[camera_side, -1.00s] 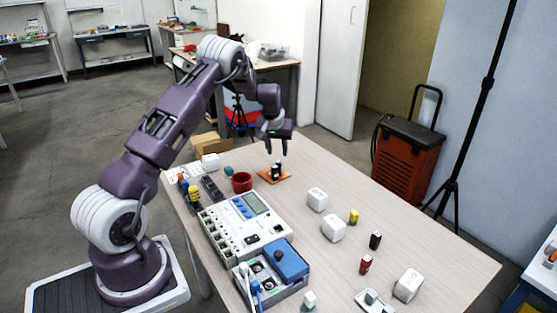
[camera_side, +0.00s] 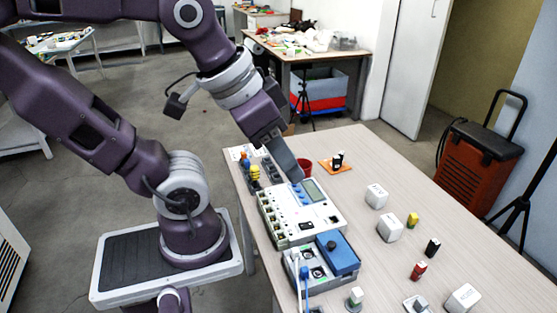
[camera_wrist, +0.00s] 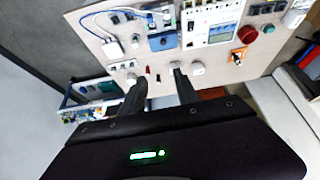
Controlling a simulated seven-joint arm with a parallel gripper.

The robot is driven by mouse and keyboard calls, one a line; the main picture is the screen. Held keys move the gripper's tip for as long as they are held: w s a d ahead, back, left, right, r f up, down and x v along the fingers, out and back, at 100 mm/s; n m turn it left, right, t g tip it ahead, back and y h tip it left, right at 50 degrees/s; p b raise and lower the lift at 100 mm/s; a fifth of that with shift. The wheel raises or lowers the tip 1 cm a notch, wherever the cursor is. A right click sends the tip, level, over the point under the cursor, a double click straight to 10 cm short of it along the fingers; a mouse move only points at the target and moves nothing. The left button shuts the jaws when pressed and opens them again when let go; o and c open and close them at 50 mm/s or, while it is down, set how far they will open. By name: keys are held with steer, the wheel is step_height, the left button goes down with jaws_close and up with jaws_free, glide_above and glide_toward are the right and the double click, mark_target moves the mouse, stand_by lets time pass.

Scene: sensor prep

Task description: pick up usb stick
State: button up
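No item is clearly marked as the usb stick. Small stick-like pieces stand on the table: a red one (camera_side: 418,270), a black one (camera_side: 433,248) and a yellow one (camera_side: 413,219). Another dark piece (camera_side: 338,159) stands on an orange mat (camera_side: 326,165) at the back. My gripper (camera_side: 290,166) is above the rear end of the white meter box (camera_side: 285,215), partly hidden by its own body. In the wrist view my gripper (camera_wrist: 155,80) has its two fingers apart with nothing held between them. The red piece (camera_wrist: 148,70) shows beyond the gap, farther away on the table.
White cubes (camera_side: 376,196) stand on the right half of the table (camera_side: 350,240). A blue-lidded box (camera_side: 337,254) is at the front. Bare table lies between the meter box and the cubes.

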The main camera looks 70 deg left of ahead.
steer(key=shift+s+d+f, duration=0.1)
steer(key=shift+s+f, duration=0.15)
steer(key=shift+s, duration=0.3)
steer(key=shift+o, duration=0.9)
